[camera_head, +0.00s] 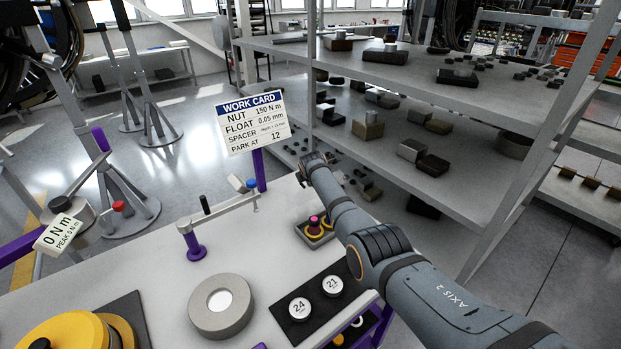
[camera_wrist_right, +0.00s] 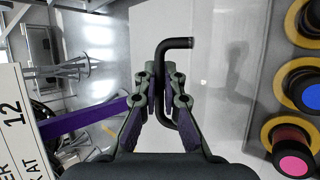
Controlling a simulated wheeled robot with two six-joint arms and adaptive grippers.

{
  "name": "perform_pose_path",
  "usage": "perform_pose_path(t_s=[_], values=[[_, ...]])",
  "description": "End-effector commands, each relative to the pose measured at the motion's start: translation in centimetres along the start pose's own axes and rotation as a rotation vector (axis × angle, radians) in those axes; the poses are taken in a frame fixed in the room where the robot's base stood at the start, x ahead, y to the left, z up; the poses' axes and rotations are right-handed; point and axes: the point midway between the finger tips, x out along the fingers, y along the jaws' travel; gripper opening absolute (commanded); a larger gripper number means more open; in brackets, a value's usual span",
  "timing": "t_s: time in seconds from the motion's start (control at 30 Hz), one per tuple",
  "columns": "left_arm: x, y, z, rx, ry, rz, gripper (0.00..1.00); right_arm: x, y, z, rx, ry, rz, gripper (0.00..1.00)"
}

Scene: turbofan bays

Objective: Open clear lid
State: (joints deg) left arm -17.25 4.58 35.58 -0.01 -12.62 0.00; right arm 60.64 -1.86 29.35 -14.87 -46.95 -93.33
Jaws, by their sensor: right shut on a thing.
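My right gripper (camera_wrist_right: 160,88) is shut on a black bent handle (camera_wrist_right: 178,43) in the right wrist view. The handle's upper end bends to the right above the fingertips, and its lower end shows below them. A pale panel, probably the clear lid (camera_wrist_right: 232,70), lies to the right of the handle; its edges are faint and I cannot tell whether it is raised. My left gripper is not in view.
The work card (camera_head: 252,122) stands on a purple post close by. The shelf rack (camera_head: 400,70) rises behind the arm. A grey ring (camera_head: 220,306) lies on the bench.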

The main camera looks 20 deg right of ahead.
Motion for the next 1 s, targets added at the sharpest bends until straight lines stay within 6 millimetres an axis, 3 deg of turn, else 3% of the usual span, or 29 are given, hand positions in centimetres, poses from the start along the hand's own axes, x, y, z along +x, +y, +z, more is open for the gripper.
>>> perform_pose_path(t_s=[0.17,0.2,0.3,0.73,1.0], values=[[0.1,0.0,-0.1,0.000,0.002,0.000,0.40,0.2,-0.1,-0.7,-0.001,0.011,0.008,0.00],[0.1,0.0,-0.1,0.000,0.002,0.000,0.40,0.2,-0.1,-0.8,-0.001,0.011,0.008,0.09],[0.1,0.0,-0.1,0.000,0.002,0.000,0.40,0.2,-0.1,-0.8,-0.001,0.012,0.007,0.19],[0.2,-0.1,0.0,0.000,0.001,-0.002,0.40,-0.3,-0.3,-0.9,-0.002,0.013,0.006,0.19],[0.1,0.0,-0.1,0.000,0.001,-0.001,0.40,-3.6,-0.2,-0.8,0.002,0.014,0.010,0.19]])
